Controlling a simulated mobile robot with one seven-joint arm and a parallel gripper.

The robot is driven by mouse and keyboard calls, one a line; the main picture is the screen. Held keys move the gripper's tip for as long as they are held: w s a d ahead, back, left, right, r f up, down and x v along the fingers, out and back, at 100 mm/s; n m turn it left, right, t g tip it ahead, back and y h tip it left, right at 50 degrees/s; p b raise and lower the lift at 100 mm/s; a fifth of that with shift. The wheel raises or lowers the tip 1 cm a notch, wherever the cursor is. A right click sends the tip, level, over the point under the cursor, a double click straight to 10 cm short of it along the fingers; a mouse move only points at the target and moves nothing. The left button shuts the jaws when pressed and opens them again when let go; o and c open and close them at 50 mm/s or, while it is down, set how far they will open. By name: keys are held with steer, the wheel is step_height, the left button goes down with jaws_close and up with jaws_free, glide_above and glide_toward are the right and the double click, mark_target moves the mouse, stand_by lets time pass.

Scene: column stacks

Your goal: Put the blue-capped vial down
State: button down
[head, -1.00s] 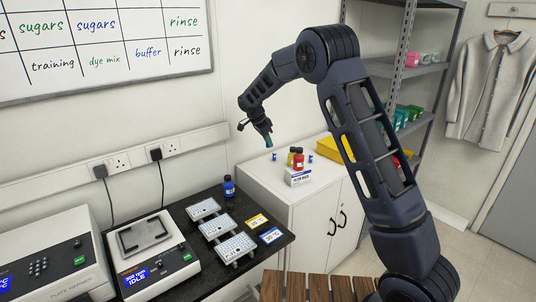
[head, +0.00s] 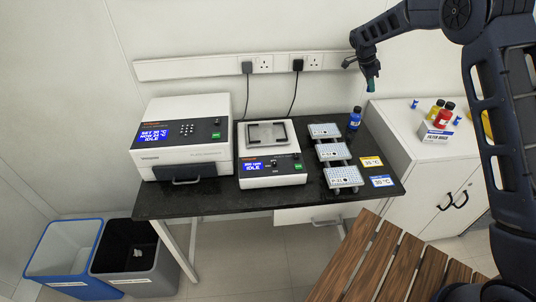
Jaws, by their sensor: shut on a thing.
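My gripper (head: 369,80) is at the upper right of the head view, pointing down in the air near the back wall, above the gap between the bench's right end and the white cabinet. It is shut on a small vial (head: 371,87), which shows as a teal patch below the fingers. The vial's cap cannot be made out at this size. Nothing shows beneath it in contact. Two small blue-topped items stand on the cabinet top, one near the back left (head: 414,103) and one at the right (head: 457,120).
The white cabinet (head: 395,122) holds red and yellow bottles by a labelled box (head: 434,133). A slatted wooden surface (head: 375,265) lies in front.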

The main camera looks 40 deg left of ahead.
steer(key=s+a+f+n, duration=0.1)
steer(key=s+a+f, duration=0.4)
steer(key=a, duration=0.2)
steer(key=s+a+f+n, duration=0.1)
steer(key=s+a+f, duration=0.3)
steer(key=s+a, duration=0.2)
steer(key=s+a+f, duration=0.5)
steer(key=s+a, duration=0.1)
steer(key=a, duration=0.3)
steer(key=shift+a+f+n+t+y, duration=0.2)
steer(key=shift+f+n+t+y, duration=0.1)
steer(key=shift+f+n+y, duration=0.1)
glide_above(335, 119)
steer(key=s, duration=0.1)
steer(key=shift+s+a, duration=0.1)
steer(key=shift+a, duration=0.3)
steer(key=shift+f, duration=1.75)
steer(key=shift+f, duration=0.1)
steer(key=c, duration=1.3)
jaws_free()
steer(key=v, duration=1.2)
steer(key=shift+d, duration=0.1)
